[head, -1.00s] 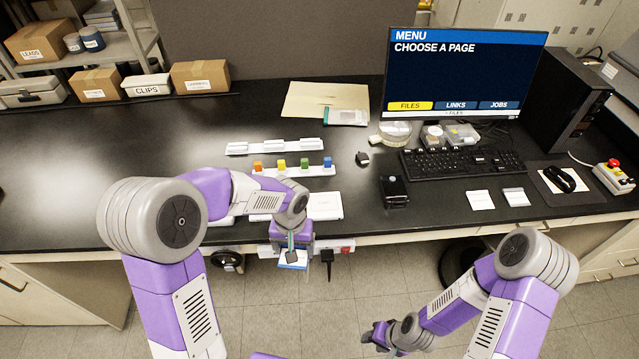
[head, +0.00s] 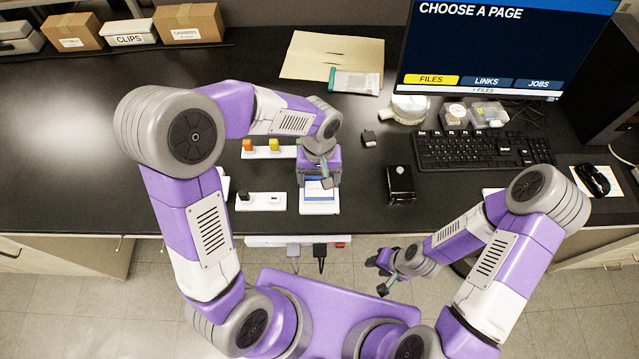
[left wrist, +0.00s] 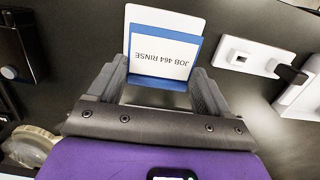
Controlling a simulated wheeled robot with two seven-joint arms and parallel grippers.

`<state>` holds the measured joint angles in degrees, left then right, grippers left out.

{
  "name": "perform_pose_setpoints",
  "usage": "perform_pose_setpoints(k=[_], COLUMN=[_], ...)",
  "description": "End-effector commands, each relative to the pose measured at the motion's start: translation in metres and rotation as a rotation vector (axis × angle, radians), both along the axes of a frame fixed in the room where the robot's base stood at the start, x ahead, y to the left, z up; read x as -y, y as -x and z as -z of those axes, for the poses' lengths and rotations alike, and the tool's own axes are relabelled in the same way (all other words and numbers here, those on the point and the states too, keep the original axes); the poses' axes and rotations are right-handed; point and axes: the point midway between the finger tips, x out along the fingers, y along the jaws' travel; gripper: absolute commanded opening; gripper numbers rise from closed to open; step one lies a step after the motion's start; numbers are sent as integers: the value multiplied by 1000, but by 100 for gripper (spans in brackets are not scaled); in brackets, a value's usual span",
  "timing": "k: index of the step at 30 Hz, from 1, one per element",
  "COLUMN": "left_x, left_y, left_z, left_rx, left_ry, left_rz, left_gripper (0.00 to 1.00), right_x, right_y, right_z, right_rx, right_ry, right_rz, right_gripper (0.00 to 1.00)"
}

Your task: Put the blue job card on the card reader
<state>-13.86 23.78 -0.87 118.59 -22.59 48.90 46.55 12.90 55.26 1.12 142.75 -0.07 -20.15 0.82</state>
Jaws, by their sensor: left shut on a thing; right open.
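My left gripper (head: 321,180) is shut on the blue job card (left wrist: 160,72). The card has a blue border and a white label that reads JOB 464 RINSE, upside down in the left wrist view. In the head view the card (head: 319,195) is over a flat white pad (head: 320,209) near the desk's front edge. The pad (left wrist: 165,18) also shows behind the card in the left wrist view. I cannot tell whether card and pad touch, or whether this pad is the card reader. My right gripper (head: 386,275) is open and empty, low in front of the desk.
A white plate (head: 261,202) with a black plug lies left of the pad. A black box (head: 399,183) stands to its right. Coloured blocks (head: 273,146) on a white strip are behind the arm. A keyboard (head: 480,150) and monitor (head: 500,50) are at right.

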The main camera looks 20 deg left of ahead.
Motion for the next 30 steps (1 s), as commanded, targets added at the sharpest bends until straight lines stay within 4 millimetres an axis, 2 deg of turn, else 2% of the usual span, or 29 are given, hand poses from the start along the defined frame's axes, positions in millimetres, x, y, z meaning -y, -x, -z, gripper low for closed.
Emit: perform_pose_setpoints(k=[9,20,21,24,25,30], left_x=[0,0,0,0,0,0], left_y=[1,0,0,0,0,0], left_z=[37,42,42,41,41,41], left_rx=[-2,1,1,1,1,1], left_ry=[0,1,1,1,1,1], left_rz=[1,1,1,1,1,1], left_gripper=[50,50,80,96,100,100], right_x=[0,0,0,0,0,0], right_y=[0,-1,-1,0,-1,-1], right_z=[6,9,9,8,8,8], right_rx=[1,1,1,1,1,1], right_ry=[0,0,0,0,0,0], right_rz=[0,0,0,0,0,0], right_gripper=[43,43,43,43,43,43])
